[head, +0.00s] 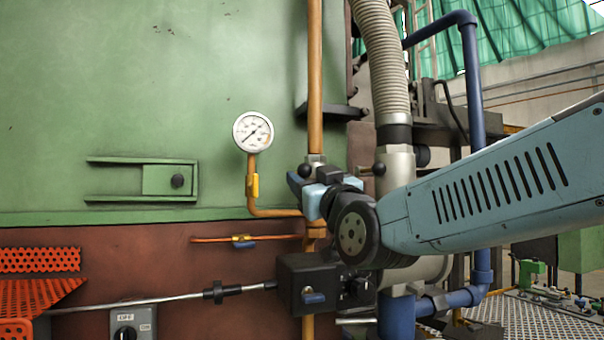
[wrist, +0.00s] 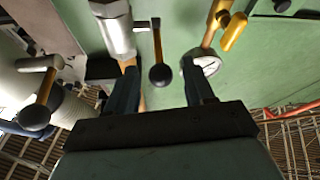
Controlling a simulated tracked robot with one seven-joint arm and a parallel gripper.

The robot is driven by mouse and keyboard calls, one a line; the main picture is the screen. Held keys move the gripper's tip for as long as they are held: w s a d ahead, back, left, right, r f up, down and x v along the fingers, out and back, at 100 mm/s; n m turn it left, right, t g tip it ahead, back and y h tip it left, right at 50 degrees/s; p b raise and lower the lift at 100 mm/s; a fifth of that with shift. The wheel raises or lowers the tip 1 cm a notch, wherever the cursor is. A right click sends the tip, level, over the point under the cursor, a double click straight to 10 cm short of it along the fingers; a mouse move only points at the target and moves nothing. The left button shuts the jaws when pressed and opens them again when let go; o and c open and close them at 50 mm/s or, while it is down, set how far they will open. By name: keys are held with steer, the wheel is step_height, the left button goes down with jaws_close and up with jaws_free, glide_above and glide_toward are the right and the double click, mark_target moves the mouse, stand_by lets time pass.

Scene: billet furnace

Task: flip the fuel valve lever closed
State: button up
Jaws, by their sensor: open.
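A lever with a yellow rod and a black ball knob (wrist: 160,76) sits on the silver valve body (wrist: 115,36) of the orange upright pipe; I take it for the fuel valve lever. In the head view its black knob (head: 304,170) shows beside the valve on that pipe. My gripper (wrist: 160,88) is open, and its two dark fingers stand on either side of the knob in the wrist view, with gaps on both sides. In the head view my gripper (head: 308,187) is just below the knob and hides part of the pipe.
A second black-knobbed lever (head: 379,168) stands to the right on the grey pipe; it shows at left in the wrist view (wrist: 36,112). A white gauge (head: 253,131) and a yellow-handled valve (head: 254,186) are close on the left. A black box (head: 305,284) sits below.

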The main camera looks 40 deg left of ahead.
steer(key=shift+x, duration=1.9)
jaws_close()
